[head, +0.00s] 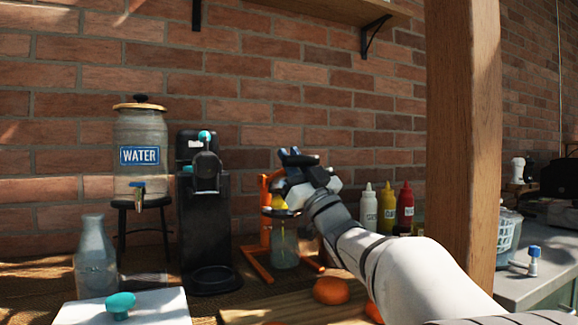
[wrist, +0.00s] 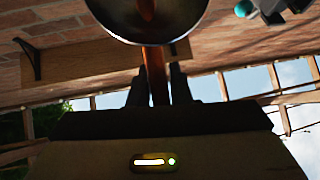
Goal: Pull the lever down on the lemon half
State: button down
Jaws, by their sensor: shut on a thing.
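The orange juice press (head: 265,230) stands on the table left of my arm, in the head view. A round metal part (wrist: 145,22) sits at the lever's upper end in that view.
A black coffee machine (head: 205,225) and a water dispenser (head: 140,180) stand to the left. Several sauce bottles (head: 387,208) stand behind my arm. A wooden post (head: 463,140) rises at the right.

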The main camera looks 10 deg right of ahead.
jog(key=shift+s+f+b, duration=0.3)
jog(key=shift+f+b, duration=0.05)
jog(key=shift+f, duration=0.05)
jog(key=shift+r, duration=0.1)
jog(key=c, duration=1.4)
grip_release()
jog(key=shift+s+r+y, duration=0.1)
jog(key=shift+s+y, duration=0.05)
jog(key=shift+y, duration=0.15)
